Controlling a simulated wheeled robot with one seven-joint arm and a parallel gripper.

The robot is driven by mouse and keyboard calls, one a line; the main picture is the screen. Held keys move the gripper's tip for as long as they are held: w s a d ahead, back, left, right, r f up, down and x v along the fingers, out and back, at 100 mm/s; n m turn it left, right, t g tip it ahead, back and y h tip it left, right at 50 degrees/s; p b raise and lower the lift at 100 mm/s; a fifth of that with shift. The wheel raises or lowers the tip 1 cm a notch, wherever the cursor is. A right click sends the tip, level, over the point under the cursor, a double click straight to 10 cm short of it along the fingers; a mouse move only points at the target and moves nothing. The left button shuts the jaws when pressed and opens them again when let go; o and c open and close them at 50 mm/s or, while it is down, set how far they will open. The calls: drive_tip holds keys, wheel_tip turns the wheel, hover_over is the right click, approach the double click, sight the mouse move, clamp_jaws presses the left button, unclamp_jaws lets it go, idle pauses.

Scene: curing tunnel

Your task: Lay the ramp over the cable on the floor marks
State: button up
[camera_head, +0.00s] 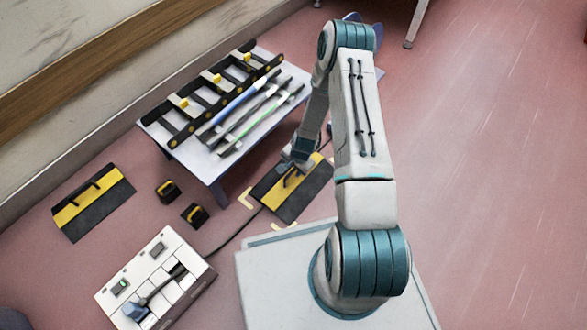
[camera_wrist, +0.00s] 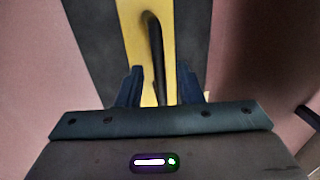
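A black ramp with a yellow band (camera_head: 312,193) and a dark bar handle lies at the yellow floor marks (camera_head: 246,199), below my gripper (camera_head: 292,165). The black cable (camera_head: 236,238) runs up to its near edge; the stretch beneath is hidden. In the wrist view the yellow band (camera_wrist: 133,25) and the handle (camera_wrist: 155,50) show. My gripper's fingers (camera_wrist: 163,72) stand apart on either side of the handle, with visible gaps. A second black and yellow ramp (camera_head: 93,203) lies on the floor at the left.
A table (camera_head: 207,170) with a black and yellow rack and several rods stands behind the ramp. Two small black and yellow blocks (camera_head: 167,190) sit on the floor. A white panel box (camera_head: 155,280) is at lower left. Floor at the right is clear.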

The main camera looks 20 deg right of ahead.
wheel_tip(320, 180, up, 10)
drive_tip(key=s+d+p, duration=0.1)
drive_tip(key=p, duration=0.2)
drive_tip(key=shift+s+p, duration=0.3)
drive_tip(key=shift+p, duration=0.05)
drive_tip(key=shift+d, duration=0.1)
wheel_tip(320, 180, up, 44)
drive_tip(key=s+a+r+n+p, duration=0.1)
drive_tip(key=n+p, duration=0.5)
drive_tip(key=p, duration=1.3)
drive_tip(key=s+r+n+p, duration=0.1)
drive_tip(key=s+r+p, duration=0.4)
drive_tip(key=r, duration=0.6)
drive_tip(key=s+r+n+p, duration=0.2)
drive_tip(key=s+r+p, duration=0.4)
drive_tip(key=r, duration=0.6)
drive_tip(key=s+r+n+t+h+p, duration=0.1)
drive_tip(key=s+r+p, duration=0.5)
drive_tip(key=r, duration=0.6)
drive_tip(key=shift+a+r+p, duration=0.2)
drive_tip(key=shift+a+p, duration=0.05)
drive_tip(key=shift+p, duration=0.35)
drive_tip(key=shift+s, duration=0.1)
